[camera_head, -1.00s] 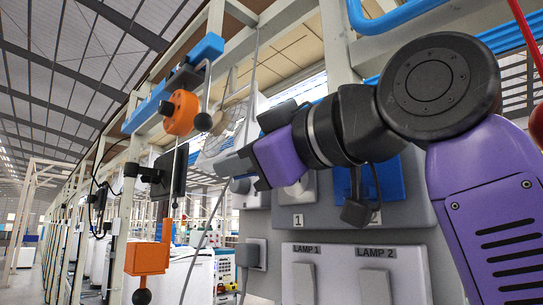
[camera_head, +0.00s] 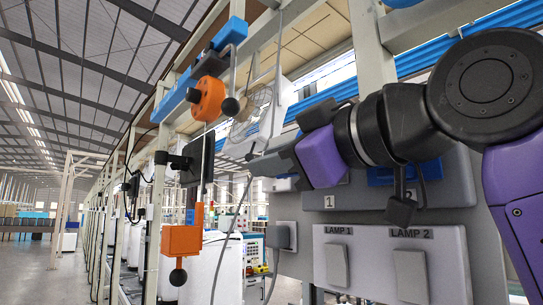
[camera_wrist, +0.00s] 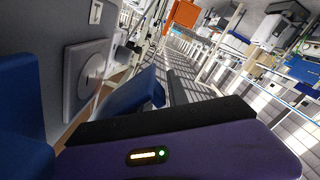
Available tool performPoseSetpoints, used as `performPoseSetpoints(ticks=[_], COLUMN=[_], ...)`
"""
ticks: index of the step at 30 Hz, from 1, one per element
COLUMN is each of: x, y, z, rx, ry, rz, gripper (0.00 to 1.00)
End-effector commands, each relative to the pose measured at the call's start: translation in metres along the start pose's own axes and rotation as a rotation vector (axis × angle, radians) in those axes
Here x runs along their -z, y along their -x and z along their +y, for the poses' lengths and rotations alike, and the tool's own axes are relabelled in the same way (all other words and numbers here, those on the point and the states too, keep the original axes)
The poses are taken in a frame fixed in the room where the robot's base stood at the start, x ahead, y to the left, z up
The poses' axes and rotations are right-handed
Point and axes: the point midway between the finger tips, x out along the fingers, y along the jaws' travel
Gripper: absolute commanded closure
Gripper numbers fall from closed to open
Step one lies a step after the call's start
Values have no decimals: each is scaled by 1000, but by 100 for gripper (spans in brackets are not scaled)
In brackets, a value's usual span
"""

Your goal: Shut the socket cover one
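The grey socket panel (camera_head: 455,185) stands on the right in the head view, with a "1" label (camera_head: 329,202) below the place of socket one. My gripper (camera_head: 262,165) is in front of that place and hides most of socket one and its cover. In the wrist view a white round socket (camera_wrist: 86,72) shows uncovered on the wall. A blue cover (camera_wrist: 132,94) stands out beside it, apparently open, just beyond my gripper's body. Another blue piece (camera_wrist: 20,115) is at the left edge. The fingertips are not clear, so I cannot tell whether they are open.
A second blue cover (camera_head: 405,174) sits to the right, partly behind my arm. Below are the lamp 1 switch (camera_head: 337,265) and lamp 2 switch (camera_head: 409,276). A grey plug (camera_head: 281,236) with a cable and an orange hanging block (camera_head: 181,240) are on the left.

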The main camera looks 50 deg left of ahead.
Motion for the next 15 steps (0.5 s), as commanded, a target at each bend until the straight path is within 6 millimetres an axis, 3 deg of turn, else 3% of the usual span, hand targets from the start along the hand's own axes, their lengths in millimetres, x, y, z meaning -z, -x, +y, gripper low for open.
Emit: performPoseSetpoints(ticks=[15], x=[2], y=[0], z=[1], rx=[-3], ry=[5], rz=[4], gripper=[67])
